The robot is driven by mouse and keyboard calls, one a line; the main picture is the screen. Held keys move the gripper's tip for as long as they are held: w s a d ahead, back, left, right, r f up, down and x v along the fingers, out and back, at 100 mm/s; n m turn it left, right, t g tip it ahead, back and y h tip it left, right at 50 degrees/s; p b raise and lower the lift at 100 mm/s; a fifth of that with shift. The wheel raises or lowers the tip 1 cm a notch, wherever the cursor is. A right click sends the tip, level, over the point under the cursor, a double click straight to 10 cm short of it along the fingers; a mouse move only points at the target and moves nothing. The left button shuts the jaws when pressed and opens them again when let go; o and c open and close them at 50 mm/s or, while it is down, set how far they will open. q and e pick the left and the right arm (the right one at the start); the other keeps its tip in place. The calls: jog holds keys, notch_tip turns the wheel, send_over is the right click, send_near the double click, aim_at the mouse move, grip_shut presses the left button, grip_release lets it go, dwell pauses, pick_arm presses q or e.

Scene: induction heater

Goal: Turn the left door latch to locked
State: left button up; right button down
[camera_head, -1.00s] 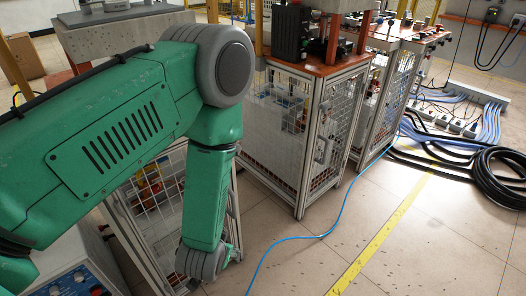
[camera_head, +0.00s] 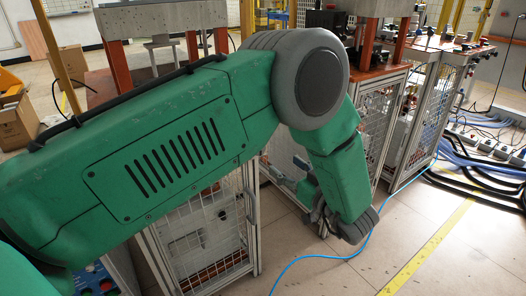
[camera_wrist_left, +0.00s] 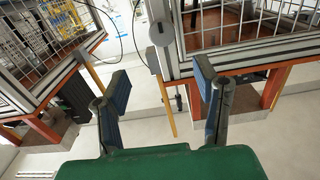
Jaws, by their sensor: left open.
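My left gripper (camera_wrist_left: 161,88) is open and empty in the left wrist view, with its two blue-padded fingers spread apart. In the head view the gripper (camera_head: 302,190) shows only partly beside the wrist, near the mesh cage. The mesh door (camera_head: 200,240) of the nearest cage is partly hidden by my green left arm. My right gripper is not in view.
More mesh cages with orange tops (camera_head: 380,75) stand behind my arm. A blue cable (camera_head: 310,258) runs over the tiled floor, with black hoses (camera_head: 480,185) at the right. Cardboard boxes (camera_head: 15,120) lie at the far left. The floor at the lower right is clear.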

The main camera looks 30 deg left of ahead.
aim_at(261, 149)
pick_arm(q)
jog(key=x, duration=0.3)
jog(key=b+x, duration=0.1)
jog(key=x, duration=0.3)
jog(key=b+x, duration=0.1)
jog(key=x, duration=0.3)
jog(key=shift+s+a+f, duration=0.15)
jog(key=shift+f, duration=0.15)
jog(key=shift+w+a+r+b, duration=0.1)
jog(key=shift+w+r+b, duration=0.15)
jog(key=shift+b, duration=0.1)
jog(key=shift+a+f, duration=0.1)
jog(key=shift+a, duration=0.2)
jog(key=shift+a+f, duration=0.1)
jog(key=shift+a, duration=0.1)
jog(key=c, duration=1)
jog(key=shift+c, duration=1.1)
jog(key=shift+d, duration=0.1)
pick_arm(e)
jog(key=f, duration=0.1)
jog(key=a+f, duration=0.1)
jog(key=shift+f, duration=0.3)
